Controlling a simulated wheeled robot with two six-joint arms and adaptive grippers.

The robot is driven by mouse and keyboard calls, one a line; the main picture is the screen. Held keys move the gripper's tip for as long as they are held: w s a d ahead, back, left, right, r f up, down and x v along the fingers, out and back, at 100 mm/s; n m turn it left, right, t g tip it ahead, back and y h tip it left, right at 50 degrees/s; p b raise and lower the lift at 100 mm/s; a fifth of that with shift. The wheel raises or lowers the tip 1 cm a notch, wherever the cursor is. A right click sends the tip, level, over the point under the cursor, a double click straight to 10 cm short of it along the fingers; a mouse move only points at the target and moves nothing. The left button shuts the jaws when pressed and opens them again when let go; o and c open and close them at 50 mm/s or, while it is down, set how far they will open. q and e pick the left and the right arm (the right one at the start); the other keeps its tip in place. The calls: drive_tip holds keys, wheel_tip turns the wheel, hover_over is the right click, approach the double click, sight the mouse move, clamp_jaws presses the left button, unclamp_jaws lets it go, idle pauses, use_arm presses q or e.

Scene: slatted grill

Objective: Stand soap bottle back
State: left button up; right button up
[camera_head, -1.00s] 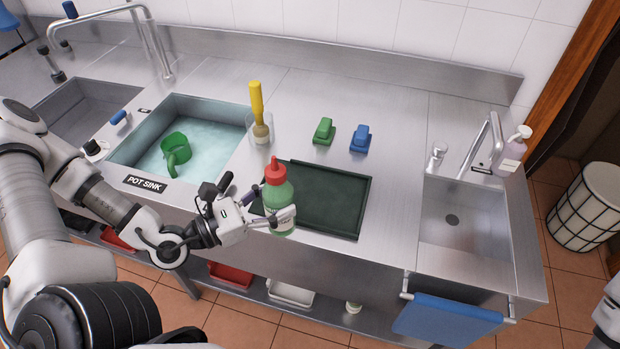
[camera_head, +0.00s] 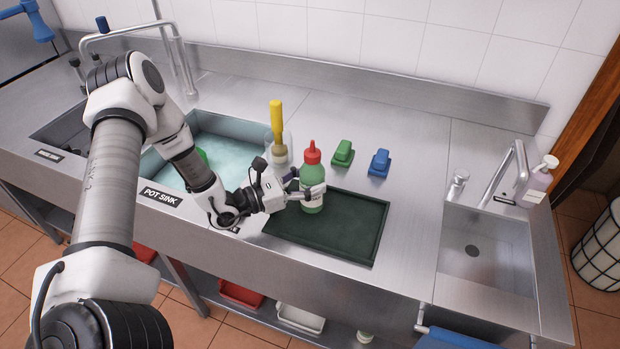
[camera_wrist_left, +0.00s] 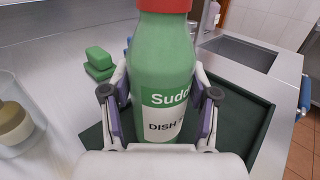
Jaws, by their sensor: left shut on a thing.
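The soap bottle (camera_head: 312,180) is green with a red cap and a white label. It is upright over the left part of the dark green tray (camera_head: 365,250). My left gripper (camera_head: 308,196) is shut around the bottle's lower body. In the left wrist view the bottle (camera_wrist_left: 163,70) stands between the two fingers, with its label reading "DISH" facing me. The tray (camera_wrist_left: 252,115) shows behind it there. I cannot tell whether the bottle's base touches the tray. My right gripper is not in view.
A yellow-handled brush (camera_head: 277,125) stands in a clear holder left of the bottle. A green scrubber (camera_head: 343,152) and a blue scrubber (camera_head: 380,162) lie behind the tray. The water-filled pot sink (camera_head: 232,138) is at left, a small empty sink (camera_head: 480,255) at right.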

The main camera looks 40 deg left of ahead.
use_arm(q)
drive_tip(key=shift+s+f, duration=0.1)
drive_tip(key=o, duration=0.7)
drive_tip(key=shift+r, duration=0.35)
drive_tip(key=v, duration=0.5)
drive_tip(key=shift+s+a+p, duration=0.2)
drive_tip(key=shift+a+p, duration=0.05)
drive_tip(key=shift+p, duration=0.1)
drive_tip(key=p+v, duration=0.2)
drive_tip(key=v, duration=0.3)
drive_tip(key=shift+s+a+p, duration=0.1)
drive_tip(key=shift+s+p, duration=0.25)
drive_tip(key=shift+p, duration=0.05)
drive_tip(key=shift+s+a+f, duration=0.1)
drive_tip(key=shift+s, duration=0.15)
drive_tip(key=shift+f, duration=0.1)
